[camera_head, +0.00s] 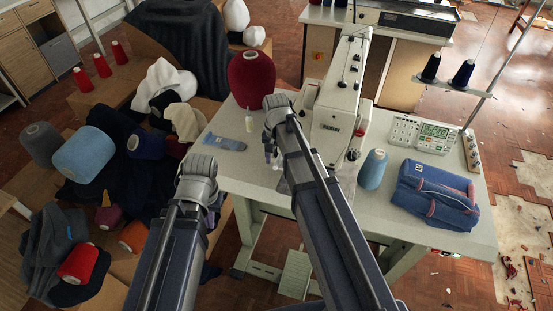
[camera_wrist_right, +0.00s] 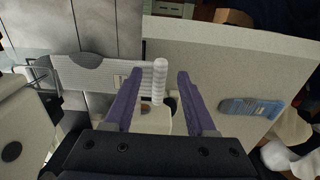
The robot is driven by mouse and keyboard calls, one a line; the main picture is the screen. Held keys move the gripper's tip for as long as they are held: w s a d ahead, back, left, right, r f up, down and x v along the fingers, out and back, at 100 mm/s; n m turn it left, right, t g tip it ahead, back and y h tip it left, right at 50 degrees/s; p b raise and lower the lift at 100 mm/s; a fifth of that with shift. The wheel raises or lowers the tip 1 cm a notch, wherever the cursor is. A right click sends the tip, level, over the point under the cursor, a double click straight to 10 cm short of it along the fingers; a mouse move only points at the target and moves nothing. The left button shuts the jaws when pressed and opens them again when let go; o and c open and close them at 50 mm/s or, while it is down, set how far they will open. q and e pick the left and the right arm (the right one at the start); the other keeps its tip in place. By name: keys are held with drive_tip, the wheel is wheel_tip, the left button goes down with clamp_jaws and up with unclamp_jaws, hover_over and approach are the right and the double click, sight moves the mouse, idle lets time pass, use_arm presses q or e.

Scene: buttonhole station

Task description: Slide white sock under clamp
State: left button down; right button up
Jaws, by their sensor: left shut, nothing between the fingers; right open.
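The white sock (camera_wrist_right: 120,77), with grey patches, lies flat in the right wrist view. Its rolled, ribbed cuff (camera_wrist_right: 159,82) stands between the two purple fingers of my right gripper (camera_wrist_right: 161,72). These fingers are apart on either side of the cuff; I cannot tell whether they touch it. A thin metal wire frame (camera_wrist_right: 40,76), perhaps the clamp, is at the sock's left end; how they overlap is unclear. In the head view my right gripper (camera_head: 270,153) points down beside the sewing machine (camera_head: 341,105). My left gripper (camera_head: 212,208) is shut and empty, mostly hidden by its wrist.
Yarn and fabric crowd the left.

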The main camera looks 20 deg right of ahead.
drive_tip(key=shift+r+p, duration=3.85)
drive_tip(key=shift+r, duration=0.05)
drive_tip(key=s+a+f+n+h+b, duration=0.1)
drive_tip(key=s+a+n, duration=0.9)
drive_tip(key=s, duration=0.7)
drive_tip(key=shift+a+n, duration=0.3)
drive_tip(key=shift+a, duration=0.8)
drive_tip(key=shift+w, duration=0.1)
